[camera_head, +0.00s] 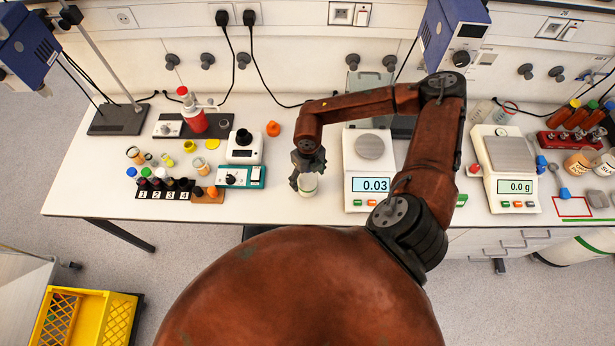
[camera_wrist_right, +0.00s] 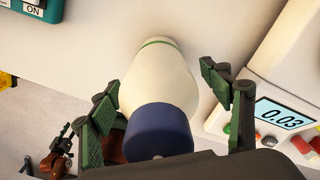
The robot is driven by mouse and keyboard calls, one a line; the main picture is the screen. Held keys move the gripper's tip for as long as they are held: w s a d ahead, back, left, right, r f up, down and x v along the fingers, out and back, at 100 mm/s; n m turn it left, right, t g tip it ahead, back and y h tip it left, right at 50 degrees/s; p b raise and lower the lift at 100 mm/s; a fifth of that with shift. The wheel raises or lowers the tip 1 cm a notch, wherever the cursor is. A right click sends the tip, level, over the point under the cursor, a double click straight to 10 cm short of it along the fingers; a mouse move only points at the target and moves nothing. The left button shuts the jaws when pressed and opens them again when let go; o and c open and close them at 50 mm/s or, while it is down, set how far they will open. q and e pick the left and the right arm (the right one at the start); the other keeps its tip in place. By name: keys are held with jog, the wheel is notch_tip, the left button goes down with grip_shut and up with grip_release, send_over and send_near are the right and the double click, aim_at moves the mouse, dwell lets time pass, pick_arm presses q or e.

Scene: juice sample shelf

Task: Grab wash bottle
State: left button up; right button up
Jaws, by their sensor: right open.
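A balance (camera_head: 371,195) reading 0.03 stands just right of the gripper; a second balance (camera_head: 516,198) is farther right. A teal device (camera_head: 254,183) and a rack with several small vials (camera_head: 147,194) lie to the left. A yellow crate (camera_head: 118,318) is on the floor at lower left.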

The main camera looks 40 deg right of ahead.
jog(key=shift+f, duration=0.15)
jog(key=c, duration=1.6)
